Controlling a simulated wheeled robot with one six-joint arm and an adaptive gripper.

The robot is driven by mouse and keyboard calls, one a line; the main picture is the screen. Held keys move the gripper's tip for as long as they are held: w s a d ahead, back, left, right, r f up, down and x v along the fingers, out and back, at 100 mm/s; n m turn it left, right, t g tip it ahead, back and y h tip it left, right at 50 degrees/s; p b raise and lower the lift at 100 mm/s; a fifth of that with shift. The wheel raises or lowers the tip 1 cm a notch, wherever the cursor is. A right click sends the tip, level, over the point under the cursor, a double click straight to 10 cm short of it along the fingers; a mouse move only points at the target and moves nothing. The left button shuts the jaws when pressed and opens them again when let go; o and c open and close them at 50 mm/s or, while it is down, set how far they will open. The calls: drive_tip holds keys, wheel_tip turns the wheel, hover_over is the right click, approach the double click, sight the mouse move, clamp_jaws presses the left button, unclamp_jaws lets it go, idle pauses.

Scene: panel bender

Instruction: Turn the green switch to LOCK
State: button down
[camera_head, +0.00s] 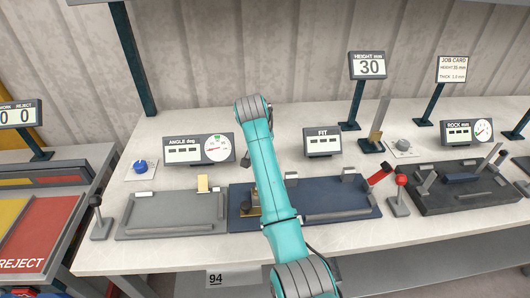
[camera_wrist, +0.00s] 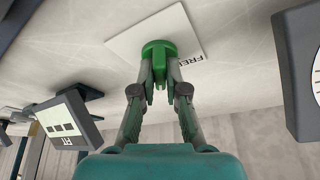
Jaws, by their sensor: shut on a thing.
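The green switch (camera_wrist: 159,47) shows in the wrist view as a round green knob on a white plate (camera_wrist: 122,41) on the pale bench top. Part of a printed word, "FRE", reads on the plate beside the knob; the rest of the plate's marking is hidden. My gripper (camera_wrist: 160,78) has its two fingers closed on the switch's grip. In the head view my teal arm (camera_head: 265,165) reaches over the bench and hides the switch and the gripper.
The FIT display (camera_head: 322,141) stands right of my arm, and it also shows at the left in the wrist view (camera_wrist: 68,126). The ANGLE display (camera_head: 198,149) is left of my arm. A blue knob (camera_head: 140,166), fixtures and a red-topped lever (camera_head: 401,180) stand on the bench.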

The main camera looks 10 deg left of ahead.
drive_tip(key=shift+m, duration=0.6)
drive_tip(key=shift+h, duration=0.3)
drive_tip(key=c, duration=1.2)
unclamp_jaws()
drive_tip(key=v, duration=1.2)
drive_tip(key=shift+w, duration=0.1)
